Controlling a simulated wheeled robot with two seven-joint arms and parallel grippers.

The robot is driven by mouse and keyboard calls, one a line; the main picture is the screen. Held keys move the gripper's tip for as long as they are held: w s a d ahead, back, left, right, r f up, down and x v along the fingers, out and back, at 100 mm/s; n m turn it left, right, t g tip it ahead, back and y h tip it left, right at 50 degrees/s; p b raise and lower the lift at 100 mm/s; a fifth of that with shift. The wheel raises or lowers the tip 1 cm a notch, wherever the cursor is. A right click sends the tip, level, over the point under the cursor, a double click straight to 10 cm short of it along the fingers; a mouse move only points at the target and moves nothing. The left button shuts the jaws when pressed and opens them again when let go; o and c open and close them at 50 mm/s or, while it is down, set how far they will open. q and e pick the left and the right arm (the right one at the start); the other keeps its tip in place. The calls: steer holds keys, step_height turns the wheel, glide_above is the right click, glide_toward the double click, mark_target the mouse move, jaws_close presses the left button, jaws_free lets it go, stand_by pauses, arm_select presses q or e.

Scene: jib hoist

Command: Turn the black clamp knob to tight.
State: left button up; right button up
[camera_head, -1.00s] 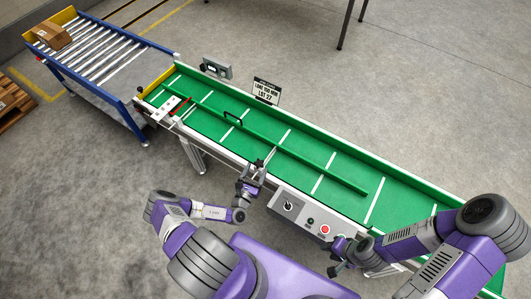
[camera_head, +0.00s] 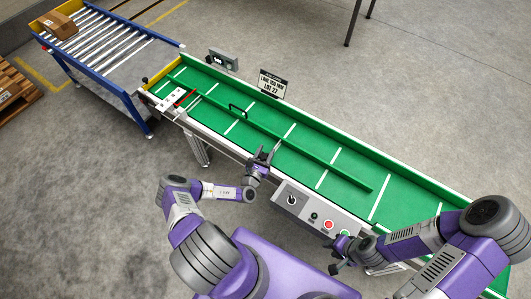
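A white plate (camera_head: 171,99) with small dark spots and a red pointer sits at the left end of the green conveyor (camera_head: 400,189). The black clamp knob is too small there to tell apart surely. A green guide rail (camera_head: 300,152) with a black handle (camera_head: 237,111) runs along the belt. My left gripper (camera_head: 264,152) is open and empty at the conveyor's near edge, right of the plate and well apart from it. My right gripper (camera_head: 337,265) is low beside the control box, seen edge-on; its fingers are unclear.
The control box (camera_head: 312,211) on the near side carries a black rotary switch (camera_head: 291,200) and a red button (camera_head: 328,225). A sign (camera_head: 273,84) reading lane 150 mm and a small display (camera_head: 222,60) stand on the far edge. A roller table (camera_head: 100,50) with a carton (camera_head: 58,24) adjoins at left.

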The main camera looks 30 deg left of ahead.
arm_select(q)
steer(key=c, duration=0.4)
steer(key=shift+o, duration=0.2)
steer(key=shift+d+f, duration=0.1)
